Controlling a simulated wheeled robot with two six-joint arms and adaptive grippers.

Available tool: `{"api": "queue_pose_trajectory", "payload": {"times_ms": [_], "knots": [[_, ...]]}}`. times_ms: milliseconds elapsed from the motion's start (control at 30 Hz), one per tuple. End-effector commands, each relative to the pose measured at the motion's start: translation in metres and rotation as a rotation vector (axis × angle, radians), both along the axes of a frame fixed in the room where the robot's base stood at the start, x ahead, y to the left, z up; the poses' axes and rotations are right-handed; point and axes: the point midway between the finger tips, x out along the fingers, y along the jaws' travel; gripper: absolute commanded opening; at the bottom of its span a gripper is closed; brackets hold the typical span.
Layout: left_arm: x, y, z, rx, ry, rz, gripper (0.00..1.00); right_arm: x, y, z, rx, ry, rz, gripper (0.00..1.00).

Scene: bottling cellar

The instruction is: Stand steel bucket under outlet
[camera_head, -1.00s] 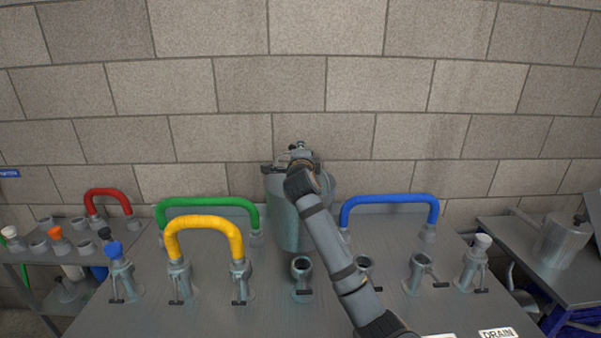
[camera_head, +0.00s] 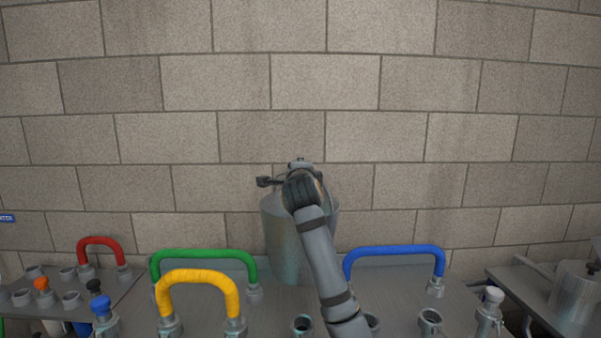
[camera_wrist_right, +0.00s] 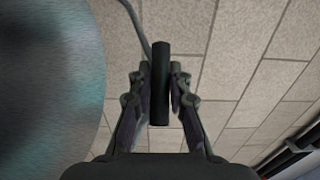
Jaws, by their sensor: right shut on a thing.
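The steel bucket (camera_head: 283,240) is a plain grey cylinder in the middle of the head view, roughly upright, between the green and blue hoses. I cannot tell whether it touches the bench. My right arm covers part of its right side. My right gripper (camera_wrist_right: 160,95) is shut on the dark grip of the bucket's handle (camera_wrist_right: 161,65) in the right wrist view. A curved wire runs up from that grip, and the bucket's wall (camera_wrist_right: 50,80) fills the left. In the head view the fingers are mostly hidden by my wrist. I cannot single out the outlet. My left gripper is not in view.
A green hose (camera_head: 203,253), a yellow hose (camera_head: 198,276) and a blue hose (camera_head: 394,251) arch over the grey bench. Pipe fittings (camera_head: 430,318) line its front. A red hose (camera_head: 100,243) stands left. A metal can (camera_head: 575,292) is on the right table. A block wall (camera_head: 300,90) stands behind.

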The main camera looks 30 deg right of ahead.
Motion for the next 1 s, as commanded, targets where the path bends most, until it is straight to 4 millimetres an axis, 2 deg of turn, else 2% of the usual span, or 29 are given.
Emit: {"api": "queue_pose_trajectory", "payload": {"times_ms": [267, 700, 1000], "knots": [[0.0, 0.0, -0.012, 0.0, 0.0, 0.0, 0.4, -0.035, 0.022, -0.001, 0.0, -0.007, 0.001, 0.0], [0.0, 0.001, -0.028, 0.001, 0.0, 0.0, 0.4, -0.113, 0.072, 0.0, 0.004, -0.006, 0.003, 0.0], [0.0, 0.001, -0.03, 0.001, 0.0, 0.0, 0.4, -0.133, 0.084, 0.001, 0.0, -0.006, 0.0, 0.0]]}}
